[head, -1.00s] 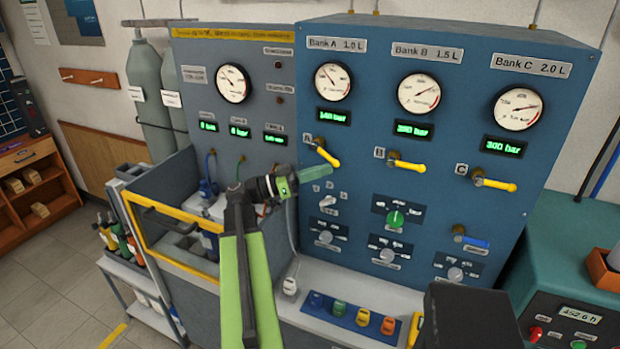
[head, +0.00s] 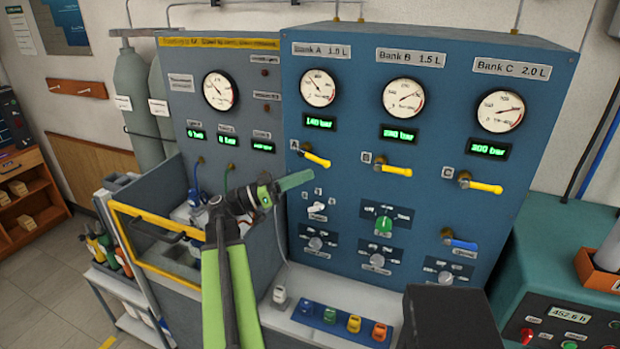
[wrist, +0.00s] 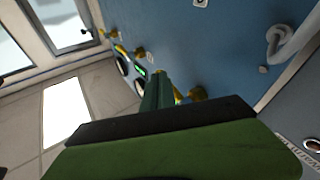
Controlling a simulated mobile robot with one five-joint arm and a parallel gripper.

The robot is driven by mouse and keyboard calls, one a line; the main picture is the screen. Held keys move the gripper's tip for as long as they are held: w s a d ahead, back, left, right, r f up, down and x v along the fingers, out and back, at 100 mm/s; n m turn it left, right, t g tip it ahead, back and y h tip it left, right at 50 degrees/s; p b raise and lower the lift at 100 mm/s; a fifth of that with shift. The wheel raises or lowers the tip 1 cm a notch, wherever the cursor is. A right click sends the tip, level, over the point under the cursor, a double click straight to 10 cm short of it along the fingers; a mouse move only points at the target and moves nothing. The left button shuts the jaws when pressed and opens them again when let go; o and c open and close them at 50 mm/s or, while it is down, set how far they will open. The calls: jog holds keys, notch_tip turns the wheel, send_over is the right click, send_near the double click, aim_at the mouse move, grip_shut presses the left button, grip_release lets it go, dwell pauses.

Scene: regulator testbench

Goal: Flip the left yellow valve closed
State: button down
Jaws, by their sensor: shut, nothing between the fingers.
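The left yellow valve (head: 317,159) is the lever at label A on the blue panel. In the head view its handle slants down to the right from its brass fitting. My gripper (head: 312,175) is shut and empty, with its green fingers pointing right, just below the handle. I cannot tell whether they touch it. In the wrist view the shut fingers (wrist: 158,88) hide part of a yellow handle beside a brass fitting (wrist: 197,94). The yellow valves at B (head: 393,169) and C (head: 480,185) are to the right, their handles pointing right and slightly down.
Gauges and green displays sit above the valves. Knobs (head: 383,226) and a blue-handled valve (head: 460,244) are below on the panel. A yellow-framed bay (head: 150,250) stands left of my arm. Coloured parts lie on a ledge (head: 285,318) below.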

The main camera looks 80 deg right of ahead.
jog(key=w+a, duration=0.4)
jog(key=w, duration=0.6)
jog(key=shift+a, duration=0.1)
